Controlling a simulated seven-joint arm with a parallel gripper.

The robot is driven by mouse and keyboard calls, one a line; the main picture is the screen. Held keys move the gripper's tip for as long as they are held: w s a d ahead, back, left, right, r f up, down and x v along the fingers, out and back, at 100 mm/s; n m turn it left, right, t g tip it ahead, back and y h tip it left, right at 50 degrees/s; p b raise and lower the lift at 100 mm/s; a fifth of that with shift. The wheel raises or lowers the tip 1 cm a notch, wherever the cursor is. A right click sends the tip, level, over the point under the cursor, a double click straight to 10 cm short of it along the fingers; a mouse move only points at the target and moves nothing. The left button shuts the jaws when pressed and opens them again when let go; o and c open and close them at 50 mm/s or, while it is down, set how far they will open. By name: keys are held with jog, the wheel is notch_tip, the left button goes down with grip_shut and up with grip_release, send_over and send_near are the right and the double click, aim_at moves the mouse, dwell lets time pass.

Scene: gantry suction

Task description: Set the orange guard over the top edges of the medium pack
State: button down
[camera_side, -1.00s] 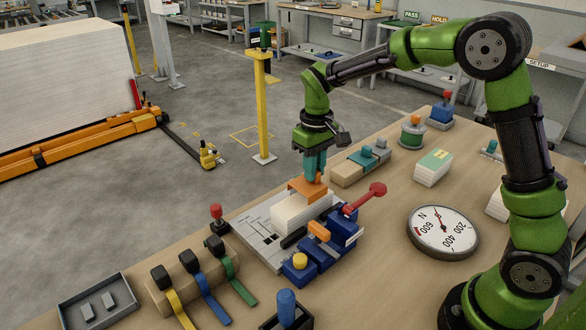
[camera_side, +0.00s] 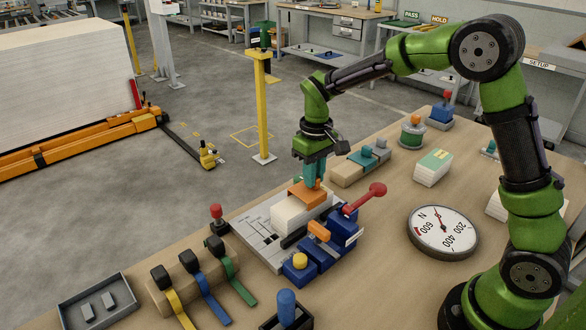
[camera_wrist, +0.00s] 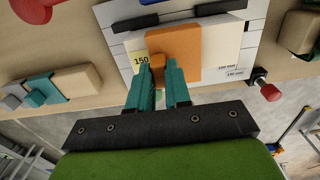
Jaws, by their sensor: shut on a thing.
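The orange guard (camera_side: 306,193) is a bent piece with a small upright tab; it also shows in the wrist view (camera_wrist: 180,42). My gripper (camera_side: 315,182) is shut on the tab, with its teal fingers on both sides of it in the wrist view (camera_wrist: 158,82). The guard lies over the back end of the top of a white pack (camera_side: 292,215), which shows to the right of the guard in the wrist view (camera_wrist: 221,48). Whether the guard touches the pack fully is hidden from these angles.
The pack stands on a light marked board (camera_side: 250,240). A blue fixture with a red-knobbed lever (camera_side: 376,190) is close on its right. A round dial (camera_side: 443,231), another white pack with a green top (camera_side: 433,167) and colored straps (camera_side: 205,290) lie farther off.

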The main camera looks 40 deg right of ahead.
jog(key=shift+f, duration=0.75)
jog(key=c, duration=1)
grip_release()
notch_tip(320, 180, up, 17)
jog(key=shift+f, duration=0.1)
jog(key=s+m+t, duration=0.1)
jog(key=s+t, duration=0.1)
jog(key=s, duration=0.4)
jog(key=s+a+f+m+t+y, duration=0.1)
jog(key=s+t, duration=0.1)
jog(key=s, duration=0.5)
jog(key=s+f+m+t+y, duration=0.1)
jog(key=s+m+t, duration=0.1)
jog(key=s, duration=0.5)
jog(key=shift+s+a+t, duration=0.2)
jog(key=shift+a+t, duration=0.1)
jog(key=shift+t, duration=0.3)
